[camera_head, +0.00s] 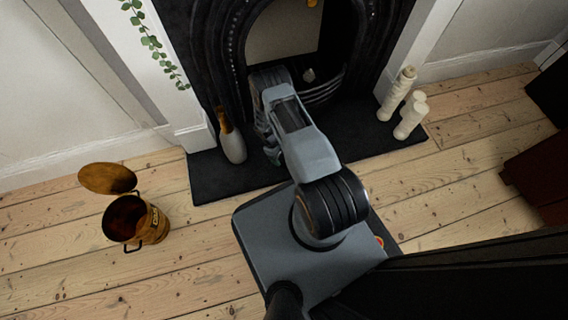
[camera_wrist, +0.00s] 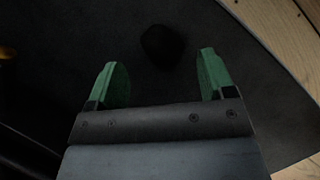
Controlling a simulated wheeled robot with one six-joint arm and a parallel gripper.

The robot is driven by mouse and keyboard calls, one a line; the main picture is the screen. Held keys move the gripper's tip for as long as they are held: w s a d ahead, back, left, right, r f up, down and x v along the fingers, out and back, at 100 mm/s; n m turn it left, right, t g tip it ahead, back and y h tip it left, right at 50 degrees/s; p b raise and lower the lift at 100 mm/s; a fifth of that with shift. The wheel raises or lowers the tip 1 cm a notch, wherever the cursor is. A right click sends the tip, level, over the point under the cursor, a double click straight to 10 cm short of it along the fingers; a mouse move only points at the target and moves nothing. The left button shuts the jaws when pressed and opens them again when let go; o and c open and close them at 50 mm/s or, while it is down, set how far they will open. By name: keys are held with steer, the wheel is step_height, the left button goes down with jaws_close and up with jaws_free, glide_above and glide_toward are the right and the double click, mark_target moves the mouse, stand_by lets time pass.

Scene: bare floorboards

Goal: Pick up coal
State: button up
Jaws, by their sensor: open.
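A dark, rounded lump of coal (camera_wrist: 162,46) lies on the black hearth in the wrist view. It sits just beyond the fingertips, roughly midway between them and not touching either. My gripper (camera_wrist: 158,78) has two green fingers spread wide with nothing between them. In the head view my gripper (camera_head: 271,155) hangs low over the hearth (camera_head: 222,182), partly covered by my arm. The coal cannot be made out in the head view.
A brass bucket (camera_head: 154,225) with its lid open stands on the floorboards at left. A white bottle-shaped vase (camera_head: 233,148) stands on the hearth left of my gripper. White candles (camera_head: 410,118) stand at the hearth's right end. The black fireplace (camera_head: 203,60) rises behind.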

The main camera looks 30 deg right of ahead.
mark_target(284, 161)
steer(key=b+x, duration=0.2)
steer(key=x, duration=0.2)
steer(key=shift+s+f, duration=0.15)
steer(key=shift+f, duration=0.2)
steer(key=shift+r, duration=0.1)
steer(key=c, duration=1)
